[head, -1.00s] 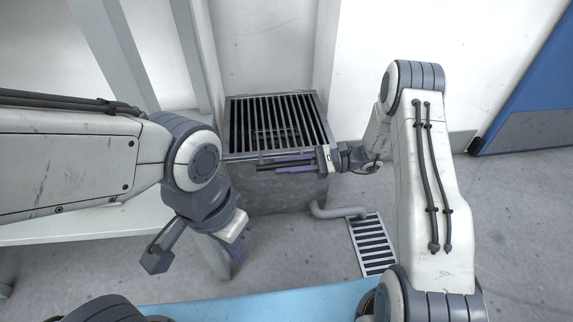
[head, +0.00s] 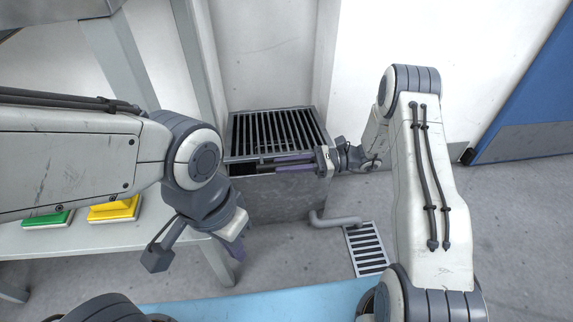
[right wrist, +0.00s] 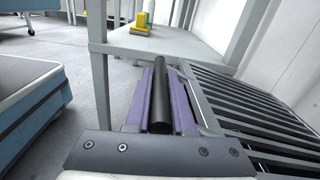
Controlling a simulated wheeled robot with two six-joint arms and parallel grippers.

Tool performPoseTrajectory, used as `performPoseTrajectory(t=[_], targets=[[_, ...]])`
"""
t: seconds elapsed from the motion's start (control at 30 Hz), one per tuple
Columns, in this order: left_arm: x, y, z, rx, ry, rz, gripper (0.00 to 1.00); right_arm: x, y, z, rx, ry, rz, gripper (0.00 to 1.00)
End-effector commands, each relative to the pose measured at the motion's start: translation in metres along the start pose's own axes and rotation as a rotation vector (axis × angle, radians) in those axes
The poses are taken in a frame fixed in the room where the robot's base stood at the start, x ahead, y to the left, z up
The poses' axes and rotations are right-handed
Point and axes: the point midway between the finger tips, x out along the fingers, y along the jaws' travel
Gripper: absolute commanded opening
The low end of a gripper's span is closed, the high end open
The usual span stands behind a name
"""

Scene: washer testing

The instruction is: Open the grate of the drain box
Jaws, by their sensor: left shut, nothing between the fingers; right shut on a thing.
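The drain box (head: 285,200) is a grey metal box against the back wall. Its barred grate (head: 278,133) lies over the top, and I cannot tell whether its front edge is slightly raised. My right gripper (head: 277,165) reaches in from the right along the front edge of the grate. In the right wrist view its purple fingers are shut on a black round bar (right wrist: 160,98), which looks like the grate's handle; the grate (right wrist: 245,105) is just right of it. My left gripper (head: 236,243) is shut and empty, pointing down in front of the box's left side.
A light table (head: 130,235) on the left holds a green block (head: 48,218) and a yellow block (head: 115,208). A pipe (head: 338,221) runs from the box towards a floor drain (head: 366,250). A blue door (head: 530,115) is at the right. Floor right of the box is clear.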

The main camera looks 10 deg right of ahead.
Motion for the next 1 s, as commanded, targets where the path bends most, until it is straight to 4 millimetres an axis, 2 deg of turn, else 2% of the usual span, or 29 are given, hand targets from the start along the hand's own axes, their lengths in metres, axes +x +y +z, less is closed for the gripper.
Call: performPoseTrajectory(t=[0.03,0.2,0.4,0.57,0.7,1.0], targets=[[-0.024,0.002,-0.001,0.000,0.000,0.000,0.00,-0.002,-0.004,0.024,0.025,-0.001,-0.001,0.00],[-0.058,0.004,-0.003,0.000,0.000,0.000,0.00,-0.002,-0.017,0.056,0.126,-0.002,-0.001,0.00],[-0.090,0.006,-0.005,0.000,0.000,0.000,0.00,-0.002,-0.036,0.089,0.241,-0.002,0.000,0.00],[-0.106,0.008,-0.006,0.000,0.000,0.000,0.00,-0.002,-0.051,0.109,0.318,-0.002,0.000,0.00],[-0.116,0.008,-0.006,0.000,0.000,0.000,0.00,-0.002,-0.062,0.123,0.312,-0.002,0.000,0.00],[-0.123,0.009,-0.006,0.000,0.000,0.000,0.00,-0.001,-0.074,0.135,0.312,-0.004,-0.001,0.00]])
